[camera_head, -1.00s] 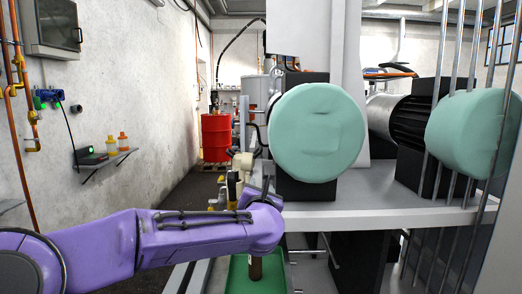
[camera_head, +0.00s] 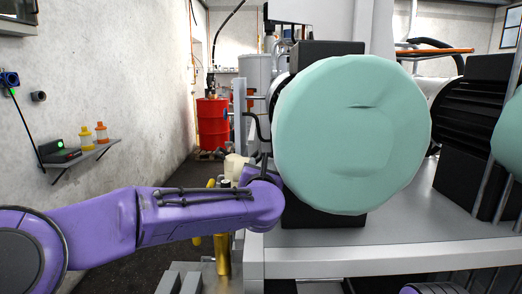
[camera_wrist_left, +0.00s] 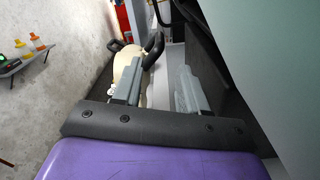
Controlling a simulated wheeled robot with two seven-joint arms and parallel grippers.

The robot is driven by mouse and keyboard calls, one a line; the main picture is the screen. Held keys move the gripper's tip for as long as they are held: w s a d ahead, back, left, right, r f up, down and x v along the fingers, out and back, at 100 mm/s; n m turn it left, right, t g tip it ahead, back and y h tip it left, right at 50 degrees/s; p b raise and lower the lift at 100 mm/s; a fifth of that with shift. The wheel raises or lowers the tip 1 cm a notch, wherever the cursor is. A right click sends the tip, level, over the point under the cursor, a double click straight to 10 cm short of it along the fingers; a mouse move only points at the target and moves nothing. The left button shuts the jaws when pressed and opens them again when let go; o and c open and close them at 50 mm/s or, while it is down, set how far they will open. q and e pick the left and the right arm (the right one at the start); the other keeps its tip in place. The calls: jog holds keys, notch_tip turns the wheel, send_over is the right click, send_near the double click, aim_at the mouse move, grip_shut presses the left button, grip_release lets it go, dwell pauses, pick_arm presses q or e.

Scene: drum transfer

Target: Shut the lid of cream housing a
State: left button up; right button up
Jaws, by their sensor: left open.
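The cream housing (camera_head: 236,165) shows as a small pale shape just beyond my left wrist in the head view. In the left wrist view a cream part (camera_wrist_left: 127,66) lies behind and beside the left finger, near a dark curved handle (camera_wrist_left: 154,45). I cannot tell which part is the lid or how far it is open. My left gripper (camera_wrist_left: 158,86) is open, with nothing seen between its fingers; contact with the cream part cannot be told. In the head view my purple wrist hides most of that gripper. My right gripper is out of view.
A large mint-green padded cylinder (camera_head: 350,135) stands close to the right of my left wrist. A grey machine bench (camera_head: 400,262) runs below it. A red drum (camera_head: 213,122) stands far back beside the open aisle. A wall shelf (camera_head: 85,155) is at left.

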pick_arm(q)
jog(key=w+p, duration=0.2)
jog(key=w, duration=0.1)
jog(key=w+p, duration=0.2)
jog(key=w, duration=0.2)
jog(key=w+p, duration=0.1)
jog(key=w, duration=0.2)
jog(key=shift+w+r+p, duration=0.25)
jog(key=shift+p, duration=0.15)
jog(key=shift+f, duration=0.1)
grip_shut()
